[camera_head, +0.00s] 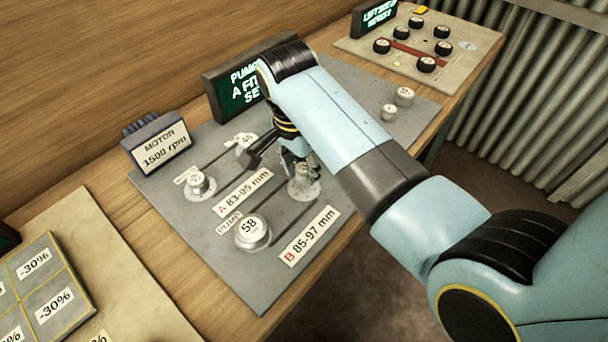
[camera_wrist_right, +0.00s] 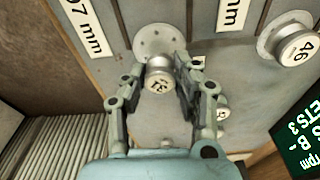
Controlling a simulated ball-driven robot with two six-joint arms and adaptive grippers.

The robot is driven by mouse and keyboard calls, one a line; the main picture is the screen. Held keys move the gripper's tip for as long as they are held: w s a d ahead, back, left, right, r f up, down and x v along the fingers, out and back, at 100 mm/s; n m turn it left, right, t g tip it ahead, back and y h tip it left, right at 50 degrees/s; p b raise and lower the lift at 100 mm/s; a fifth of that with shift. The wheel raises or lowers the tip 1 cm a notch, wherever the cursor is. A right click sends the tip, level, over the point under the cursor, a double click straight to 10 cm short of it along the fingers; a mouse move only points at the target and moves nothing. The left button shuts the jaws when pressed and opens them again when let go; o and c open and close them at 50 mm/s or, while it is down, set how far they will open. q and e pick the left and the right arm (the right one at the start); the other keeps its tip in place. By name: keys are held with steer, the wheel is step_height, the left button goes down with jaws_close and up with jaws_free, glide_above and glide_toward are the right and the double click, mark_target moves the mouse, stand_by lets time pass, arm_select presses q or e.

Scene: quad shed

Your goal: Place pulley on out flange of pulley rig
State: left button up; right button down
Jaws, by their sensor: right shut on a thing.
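My right gripper (camera_head: 297,168) reaches down over the grey rig plate (camera_head: 238,290). I cannot tell whether pulley and flange touch. A larger pulley marked 58 (camera_head: 252,234) sits by the PUMP label. Another pulley (camera_head: 199,184) sits near the motor (camera_head: 159,144). My left gripper is not in view.
Two loose-looking pulleys (camera_head: 404,96) (camera_head: 388,113) are at the plate's far end. A dark display (camera_head: 240,88) stands behind the plate. A board with several dark knobs (camera_head: 425,64) lies farther right.

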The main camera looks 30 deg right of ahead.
mark_target(304, 179)
step_height(304, 179, down, 3)
steer(key=shift+r, duration=0.2)
steer(key=shift+f, duration=0.25)
steer(key=c, duration=1)
jaws_free()
steer(key=shift+f, duration=0.1)
